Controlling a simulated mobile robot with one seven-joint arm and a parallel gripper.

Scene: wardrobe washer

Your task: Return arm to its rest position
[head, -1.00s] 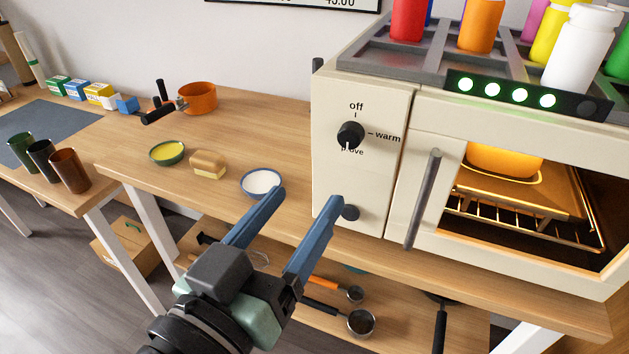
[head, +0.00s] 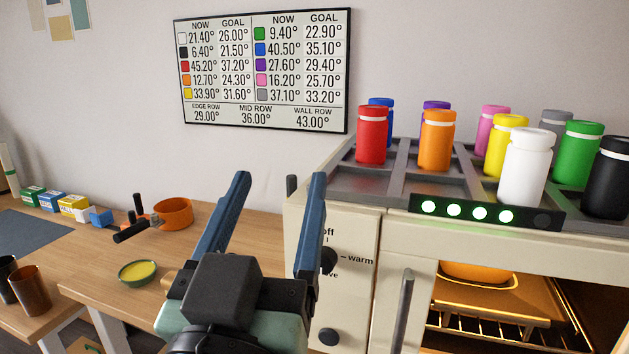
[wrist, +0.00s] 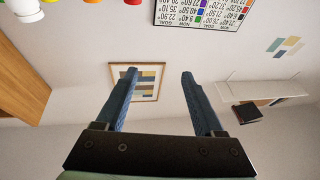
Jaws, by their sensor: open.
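My gripper (head: 278,222) is open, with nothing between its two blue fingers. In the head view it points up, in front of the wall and the left edge of the cream oven (head: 395,240). Its right finger partly covers the oven's dial (head: 328,259) and the lettering beside it. In the wrist view my gripper (wrist: 158,75) is also open and empty, with wall and a framed picture (wrist: 138,82) beyond; that view looks upside down.
Several coloured bottles, such as the red one (head: 371,137) and white one (head: 525,170), stand on the oven-top rack. A chart (head: 264,70) hangs on the wall. An orange pot (head: 174,214) and a bowl of yellow (head: 138,272) stand on the wooden table.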

